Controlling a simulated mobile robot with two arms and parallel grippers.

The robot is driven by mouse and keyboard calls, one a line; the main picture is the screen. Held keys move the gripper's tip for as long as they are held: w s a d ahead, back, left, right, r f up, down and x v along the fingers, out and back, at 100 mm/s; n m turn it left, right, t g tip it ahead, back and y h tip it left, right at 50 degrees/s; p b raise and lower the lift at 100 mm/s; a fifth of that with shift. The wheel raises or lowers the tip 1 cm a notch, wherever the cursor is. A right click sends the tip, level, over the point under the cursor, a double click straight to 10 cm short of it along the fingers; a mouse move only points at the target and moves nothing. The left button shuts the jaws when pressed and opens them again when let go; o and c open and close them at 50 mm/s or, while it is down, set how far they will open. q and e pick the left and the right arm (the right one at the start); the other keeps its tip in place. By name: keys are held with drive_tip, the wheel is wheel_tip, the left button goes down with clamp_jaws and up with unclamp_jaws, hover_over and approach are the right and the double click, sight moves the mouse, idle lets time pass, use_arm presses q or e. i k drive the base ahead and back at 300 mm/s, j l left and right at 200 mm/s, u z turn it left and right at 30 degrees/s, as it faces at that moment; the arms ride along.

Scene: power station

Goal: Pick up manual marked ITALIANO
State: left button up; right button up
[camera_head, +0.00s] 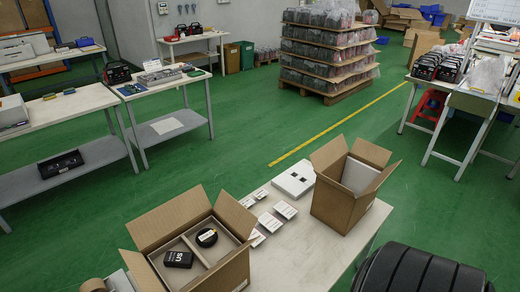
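Several small white booklets lie in two rough columns on the near white table, between two open cardboard boxes. One is the right front booklet (285,210), another the middle booklet (269,222), and another the booklet beside the left box (256,238). Two smaller-looking ones, the back booklet (260,194) and the left booklet (247,202), lie behind. Their print is too small to read, so I cannot tell which is marked ITALIANO. Neither of my grippers is in view.
The left open box (165,222) holds a black package (178,259) and a black coil (207,238). The right open box (336,207) holds a pale flat item. A white flat unit (293,179) lies at the table's back edge. Green floor (240,130) beyond is clear.

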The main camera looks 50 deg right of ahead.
sight(268, 221)
drive_tip(key=k+l, duration=0.15)
drive_tip(key=l, duration=0.15)
drive_tip(key=k+l+z, duration=0.15)
drive_tip(key=l, duration=0.15)
drive_tip(key=k+l, duration=0.15)
drive_tip(key=l, duration=0.2)
drive_tip(key=k+l+z, duration=0.15)
drive_tip(key=l, duration=0.15)
drive_tip(key=i+l+z, duration=0.3)
drive_tip(key=i+l, duration=0.5)
drive_tip(key=i, duration=0.15)
